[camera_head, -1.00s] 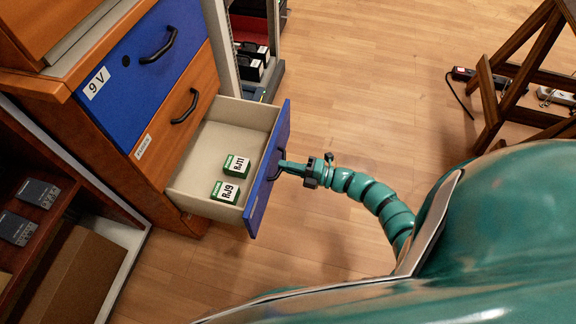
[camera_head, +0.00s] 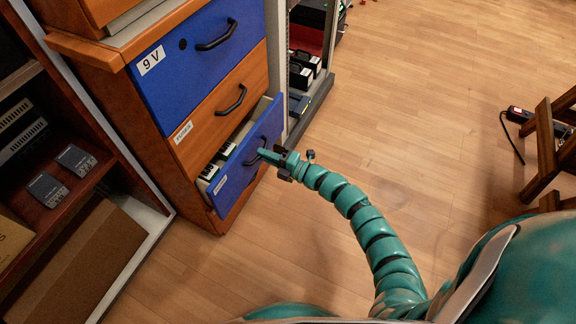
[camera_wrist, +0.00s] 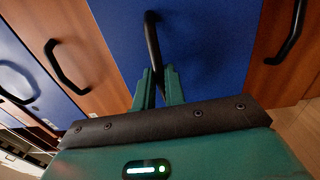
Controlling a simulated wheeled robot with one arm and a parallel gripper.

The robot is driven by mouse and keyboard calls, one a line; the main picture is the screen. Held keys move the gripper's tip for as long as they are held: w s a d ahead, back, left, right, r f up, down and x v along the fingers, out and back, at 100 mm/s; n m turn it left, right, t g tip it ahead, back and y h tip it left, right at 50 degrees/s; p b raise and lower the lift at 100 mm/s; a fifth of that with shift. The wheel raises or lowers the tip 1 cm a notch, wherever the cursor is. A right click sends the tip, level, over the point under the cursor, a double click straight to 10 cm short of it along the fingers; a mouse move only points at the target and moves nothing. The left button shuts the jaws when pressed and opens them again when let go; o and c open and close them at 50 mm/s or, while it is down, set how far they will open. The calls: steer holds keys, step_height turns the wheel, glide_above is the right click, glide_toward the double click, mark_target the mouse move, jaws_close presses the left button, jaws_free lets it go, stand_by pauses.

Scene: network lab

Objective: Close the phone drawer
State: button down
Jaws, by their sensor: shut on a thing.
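The bottom drawer (camera_head: 243,172) with a blue front stands partly open in the wooden cabinet. A narrow strip of its inside shows, with white-and-green boxes (camera_head: 212,172) in it. Its front carries a small label too small to read. My gripper (camera_head: 264,154) is shut on the drawer's black handle (camera_head: 263,145). In the wrist view my green fingers (camera_wrist: 159,88) close around the lower end of the dark handle (camera_wrist: 152,45), against the blue front (camera_wrist: 200,40).
Above are a closed wooden drawer (camera_head: 222,112) and a closed blue drawer (camera_head: 195,55) labelled 9 V. A rack (camera_head: 312,65) stands just right of the cabinet, a shelf unit (camera_head: 75,225) at left.

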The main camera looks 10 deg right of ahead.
mark_target(253, 150)
steer(key=x, duration=0.5)
steer(key=shift+w+a+b, duration=0.1)
steer(key=shift+w+b, duration=0.05)
steer(key=shift+b, duration=0.15)
steer(key=shift+w+a, duration=0.1)
steer(key=c, duration=1.5)
jaws_free()
steer(key=shift+a, duration=0.15)
steer(key=p+v, duration=0.4)
steer(key=v, duration=1.3)
steer(key=shift+f, duration=0.15)
